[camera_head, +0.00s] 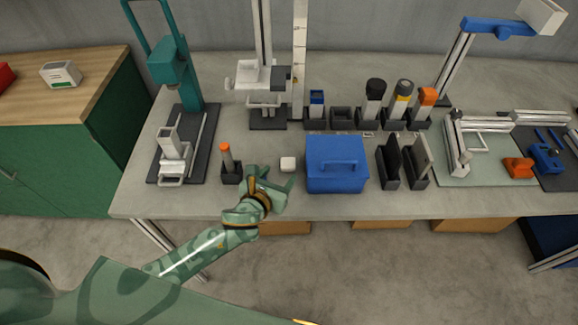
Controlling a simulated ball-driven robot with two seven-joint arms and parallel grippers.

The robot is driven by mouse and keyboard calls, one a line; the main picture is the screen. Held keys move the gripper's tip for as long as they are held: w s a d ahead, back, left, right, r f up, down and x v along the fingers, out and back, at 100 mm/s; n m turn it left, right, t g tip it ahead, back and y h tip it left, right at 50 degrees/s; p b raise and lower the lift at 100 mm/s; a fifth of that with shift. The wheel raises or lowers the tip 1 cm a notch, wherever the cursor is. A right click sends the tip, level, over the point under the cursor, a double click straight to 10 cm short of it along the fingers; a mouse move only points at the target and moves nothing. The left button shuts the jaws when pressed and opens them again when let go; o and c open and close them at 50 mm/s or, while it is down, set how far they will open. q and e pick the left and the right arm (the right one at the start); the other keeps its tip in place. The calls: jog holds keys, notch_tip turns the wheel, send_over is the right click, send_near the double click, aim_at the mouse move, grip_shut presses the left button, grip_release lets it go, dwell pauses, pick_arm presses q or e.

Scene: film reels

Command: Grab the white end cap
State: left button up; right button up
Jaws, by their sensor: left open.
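The white end cap (288,164) appears to be the small white block lying on the grey table, left of the blue box. My left gripper (272,179) is open just below and left of it in the picture, over the table's front part. The gripper and the white block look apart, with nothing seen between the fingers. My right gripper is not in view.
A black holder with an orange-topped piece (226,152) stands close left of my gripper. The blue box (336,166) stands to the right. Black stands (390,165) are beyond it. A row of holders (342,117) lines the back. The table (290,203) is bare along its front edge.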

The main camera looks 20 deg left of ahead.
aim_at(287, 165)
pick_arm(q)
jog(key=b+x, duration=0.2)
jog(key=x, duration=0.4)
jog(key=shift+w+f, duration=0.15)
jog(key=shift+w, duration=0.15)
jog(key=shift+s, duration=0.1)
jog(key=c, duration=0.7)
